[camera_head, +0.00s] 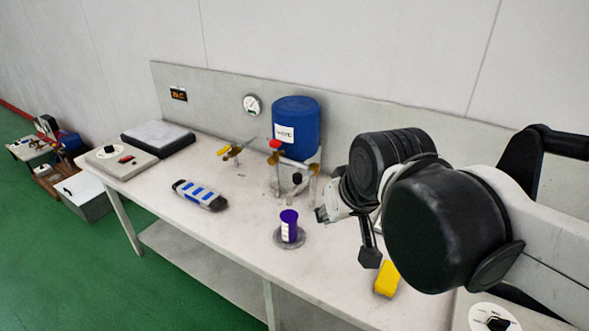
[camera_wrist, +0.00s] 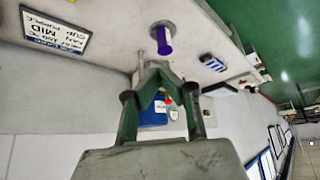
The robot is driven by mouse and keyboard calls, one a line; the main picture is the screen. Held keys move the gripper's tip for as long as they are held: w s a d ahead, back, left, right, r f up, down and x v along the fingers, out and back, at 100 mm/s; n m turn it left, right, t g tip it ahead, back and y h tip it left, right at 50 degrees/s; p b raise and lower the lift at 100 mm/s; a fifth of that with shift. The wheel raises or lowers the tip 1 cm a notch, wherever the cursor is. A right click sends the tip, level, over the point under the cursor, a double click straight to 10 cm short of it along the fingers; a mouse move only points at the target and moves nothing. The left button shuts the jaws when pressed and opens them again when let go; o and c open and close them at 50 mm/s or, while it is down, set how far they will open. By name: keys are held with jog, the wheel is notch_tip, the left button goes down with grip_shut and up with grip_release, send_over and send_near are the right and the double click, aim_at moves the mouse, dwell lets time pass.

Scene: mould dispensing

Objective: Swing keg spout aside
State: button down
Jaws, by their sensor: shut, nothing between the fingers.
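The blue keg (camera_head: 297,128) with a white label sits on a metal stand at the back of the bench. A red knob (camera_head: 275,144) shows at its front left, above metal fittings with a black knob (camera_head: 297,178); I cannot tell which part is the spout. My gripper (camera_head: 321,215) is shut and empty, just right of the fittings and the purple cup (camera_head: 289,227). The cup stands upright on a grey round plate (camera_head: 289,241). In the wrist view the picture is upside down; my gripper (camera_wrist: 157,66) has its fingers together, partly hiding the keg (camera_wrist: 152,117).
A blue-striped device (camera_head: 200,195) and a yellow-handled part (camera_head: 231,152) lie to the left. A flat scale (camera_head: 157,134) stands at the far left. A yellow block (camera_head: 387,279) lies near the front edge below my arm. The bench's front middle is mostly clear.

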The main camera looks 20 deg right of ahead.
jog(key=w+d+f+n+g+y+p, duration=0.1)
jog(key=w+d+n+g+p, duration=0.1)
jog(key=w, duration=3.1)
jog(key=shift+f+n+g+p, duration=0.15)
jog(key=shift+n+g+p, duration=0.25)
jog(key=shift+a, duration=0.1)
notch_tip(320, 180, down, 10)
jog(key=p, duration=0.1)
jog(key=shift+s+r, duration=0.2)
jog(key=shift+s, duration=0.2)
jog(key=shift+s, duration=0.1)
